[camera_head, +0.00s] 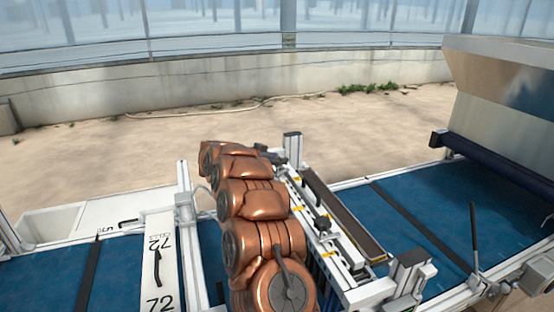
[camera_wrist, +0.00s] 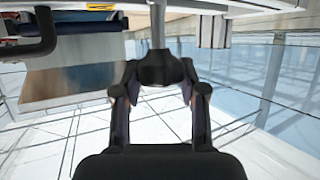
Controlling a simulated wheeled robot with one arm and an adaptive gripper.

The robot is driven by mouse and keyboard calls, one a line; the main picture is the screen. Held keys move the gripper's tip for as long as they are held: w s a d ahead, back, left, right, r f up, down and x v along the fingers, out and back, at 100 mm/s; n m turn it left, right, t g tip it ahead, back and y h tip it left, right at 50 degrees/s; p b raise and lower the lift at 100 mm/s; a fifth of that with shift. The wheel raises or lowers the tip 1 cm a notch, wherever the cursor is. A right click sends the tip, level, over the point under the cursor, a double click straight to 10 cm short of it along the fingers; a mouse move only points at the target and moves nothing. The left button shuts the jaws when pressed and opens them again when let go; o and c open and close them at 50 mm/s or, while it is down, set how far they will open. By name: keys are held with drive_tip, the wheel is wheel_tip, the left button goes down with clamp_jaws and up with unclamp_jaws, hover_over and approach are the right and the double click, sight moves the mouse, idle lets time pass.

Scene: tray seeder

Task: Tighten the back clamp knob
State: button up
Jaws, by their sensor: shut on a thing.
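In the wrist view the two dark fingers of my gripper (camera_wrist: 160,84) close from both sides on a dark knob. This back clamp knob (camera_wrist: 162,66) sits at the end of a pale stem that runs up toward the machine's frame. In the head view my copper-coloured arm reaches over the seeder to its far side. Only a small dark part of my gripper (camera_head: 267,154) shows past the arm's end, beside a white upright post. The knob itself is hidden there, and its turn angle cannot be read.
A white seeding head with a black handle (camera_head: 312,184) and a dark knob (camera_head: 322,224) spans the blue belt (camera_head: 430,215). A white post (camera_head: 292,149) stands close to my gripper. A metal hopper (camera_head: 500,85) is at the right. Open sandy floor (camera_head: 400,125) lies behind.

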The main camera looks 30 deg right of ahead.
drive_tip(key=shift+w+m+g, duration=0.1)
drive_tip(key=shift+m+g, duration=0.6)
drive_tip(key=shift+g, duration=0.1)
drive_tip(key=shift+m+g, duration=0.5)
drive_tip(key=shift+g, duration=0.1)
drive_tip(key=shift+r+m+g, duration=0.1)
drive_tip(key=shift+m+g, duration=0.6)
drive_tip(key=shift+g, duration=0.1)
drive_tip(key=o, duration=1.2)
drive_tip(key=shift+c, duration=0.2)
drive_tip(key=v, duration=1.2)
